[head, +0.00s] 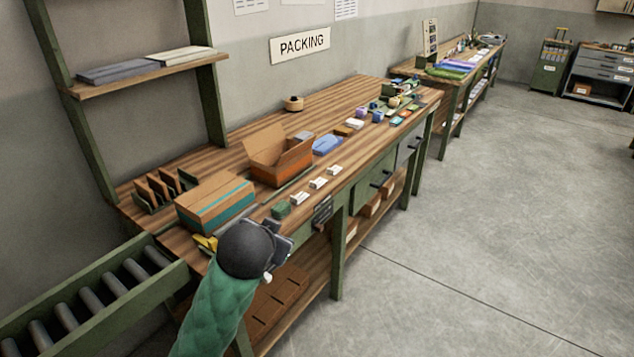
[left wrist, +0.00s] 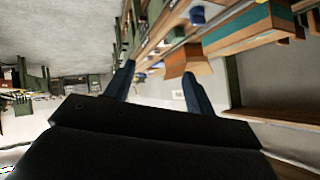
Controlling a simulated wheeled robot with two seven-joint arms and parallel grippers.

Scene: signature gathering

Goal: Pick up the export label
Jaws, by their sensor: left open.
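My left gripper (head: 280,238) is at the bench's front edge, just nearer than the green piece. In the left wrist view its two fingers (left wrist: 160,86) are spread apart with nothing between them. My right gripper is not in view.
A closed carton (head: 215,204) with a teal stripe and an open carton (head: 280,158) stand behind the labels. A yellow object (head: 206,243) is beside my wrist. A roller conveyor (head: 90,295) adjoins the bench at left. The floor (head: 470,220) at right is clear.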

